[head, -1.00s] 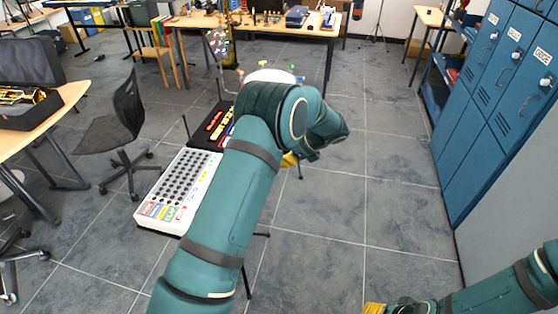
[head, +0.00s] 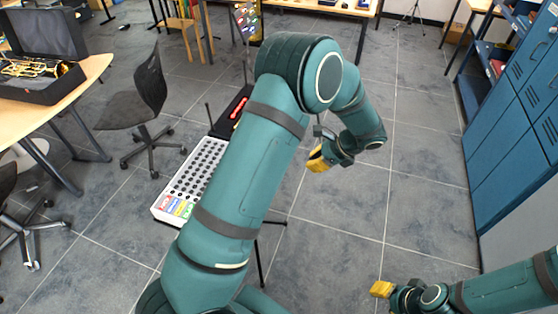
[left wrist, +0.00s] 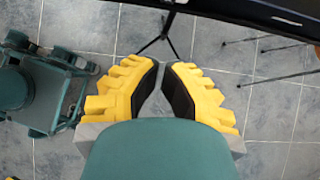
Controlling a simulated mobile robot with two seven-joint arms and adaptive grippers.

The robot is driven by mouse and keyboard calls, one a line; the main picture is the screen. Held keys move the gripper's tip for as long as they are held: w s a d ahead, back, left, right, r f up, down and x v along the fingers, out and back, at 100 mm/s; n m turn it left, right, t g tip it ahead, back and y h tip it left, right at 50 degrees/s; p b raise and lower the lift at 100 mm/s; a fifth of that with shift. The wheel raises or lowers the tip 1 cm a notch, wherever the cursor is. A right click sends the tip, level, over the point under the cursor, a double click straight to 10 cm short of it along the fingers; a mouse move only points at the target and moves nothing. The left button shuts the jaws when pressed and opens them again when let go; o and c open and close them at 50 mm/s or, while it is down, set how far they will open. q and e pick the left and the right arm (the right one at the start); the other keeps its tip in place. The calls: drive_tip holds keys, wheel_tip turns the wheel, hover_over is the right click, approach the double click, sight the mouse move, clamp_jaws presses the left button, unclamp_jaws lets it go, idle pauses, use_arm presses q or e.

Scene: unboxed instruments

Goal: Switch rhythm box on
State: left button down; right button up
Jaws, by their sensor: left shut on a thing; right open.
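A white box (head: 187,180) with rows of dark round controls and coloured pads is on a stand, partly behind my left arm. A black box (head: 232,112) with red parts is just behind it, also partly hidden. I cannot tell which one is the rhythm box. My left gripper (head: 318,158) has yellow fingers and is right of both boxes, apart from them. In the left wrist view its fingers (left wrist: 161,85) are close together with a narrow gap; what they hold cannot be made out. My right gripper (head: 381,289) is open, low at the right, far from the boxes.
A black chair (head: 140,100) stands left of the boxes. A wooden table (head: 75,85) with an instrument case is at the far left. Blue lockers (head: 510,130) line the right. The tiled floor between is clear. A dark edge (left wrist: 250,12) crosses the top of the wrist view.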

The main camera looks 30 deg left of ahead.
use_arm(q)
drive_tip(key=shift+s+d, duration=0.1)
drive_tip(key=shift+s, duration=0.05)
use_arm(e)
drive_tip(key=shift+w+a, duration=0.25)
drive_tip(key=shift+w, duration=0.15)
drive_tip(key=shift+s, duration=0.1)
use_arm(q)
drive_tip(key=shift+f, duration=0.1)
drive_tip(key=a+r+b+x, duration=0.1)
drive_tip(key=a+x, duration=0.1)
drive_tip(key=x, duration=1)
drive_tip(key=shift+s+a, duration=0.25)
drive_tip(key=shift+s, duration=0.1)
use_arm(e)
drive_tip(key=shift+s+f, duration=0.2)
drive_tip(key=shift+f, duration=0.45)
